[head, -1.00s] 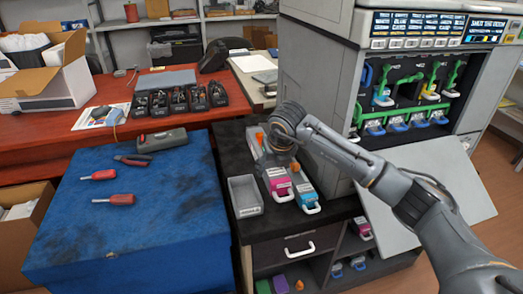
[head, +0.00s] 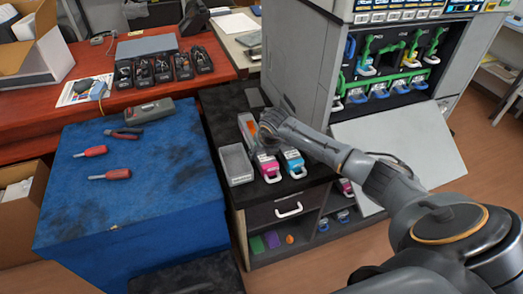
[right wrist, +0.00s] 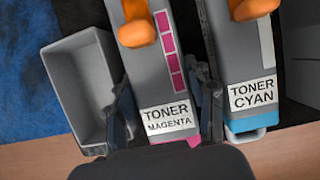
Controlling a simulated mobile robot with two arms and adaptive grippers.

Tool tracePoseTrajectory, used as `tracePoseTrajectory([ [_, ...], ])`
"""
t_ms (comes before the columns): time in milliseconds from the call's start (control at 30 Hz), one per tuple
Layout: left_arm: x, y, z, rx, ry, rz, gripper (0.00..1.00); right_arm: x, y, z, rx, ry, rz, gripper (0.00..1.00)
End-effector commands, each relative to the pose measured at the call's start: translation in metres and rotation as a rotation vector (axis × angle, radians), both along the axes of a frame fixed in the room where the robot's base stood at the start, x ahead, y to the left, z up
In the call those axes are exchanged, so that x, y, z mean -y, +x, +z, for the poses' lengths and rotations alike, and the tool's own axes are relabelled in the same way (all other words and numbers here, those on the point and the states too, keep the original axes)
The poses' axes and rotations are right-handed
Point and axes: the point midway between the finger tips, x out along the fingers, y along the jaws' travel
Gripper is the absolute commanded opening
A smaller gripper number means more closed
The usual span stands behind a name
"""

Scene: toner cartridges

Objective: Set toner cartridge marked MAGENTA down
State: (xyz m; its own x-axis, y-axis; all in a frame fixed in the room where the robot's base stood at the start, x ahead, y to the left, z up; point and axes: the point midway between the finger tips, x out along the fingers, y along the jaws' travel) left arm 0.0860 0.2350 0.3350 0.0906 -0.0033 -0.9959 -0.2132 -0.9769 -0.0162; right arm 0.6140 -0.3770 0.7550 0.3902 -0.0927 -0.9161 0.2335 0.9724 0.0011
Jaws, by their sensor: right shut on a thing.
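The magenta toner cartridge (head: 269,168), a long grey body with a magenta front and white handle, lies on the dark cabinet top. In the right wrist view its label reads TONER MAGENTA (right wrist: 168,120), and an orange knob sits at its far end. My right gripper (right wrist: 167,108) is shut on it, one finger along each side. In the head view the right gripper (head: 267,143) covers part of the cartridge. The cartridge appears to rest on the surface, though any small gap underneath is hidden. My left gripper is out of view.
The cyan toner cartridge (head: 293,163) lies close on the right, also labelled in the wrist view (right wrist: 252,95). An empty grey bin (head: 236,164) stands close on the left. The printer (head: 310,65) with its open flap (head: 400,145) is beyond. A blue-topped table (head: 130,190) holds tools.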

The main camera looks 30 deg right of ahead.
Motion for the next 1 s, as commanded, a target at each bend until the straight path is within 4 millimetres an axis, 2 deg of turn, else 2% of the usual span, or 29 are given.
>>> tracePoseTrajectory([
  [467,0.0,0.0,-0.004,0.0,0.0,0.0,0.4,0.0,0.002,-0.003,0.006,0.0,0.001,0.0],
  [967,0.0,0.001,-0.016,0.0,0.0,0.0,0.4,0.0,0.002,-0.017,0.006,0.001,0.0,0.0],
  [1000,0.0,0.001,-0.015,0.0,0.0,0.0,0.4,0.0,0.002,-0.015,0.006,0.001,0.0,0.6],
])
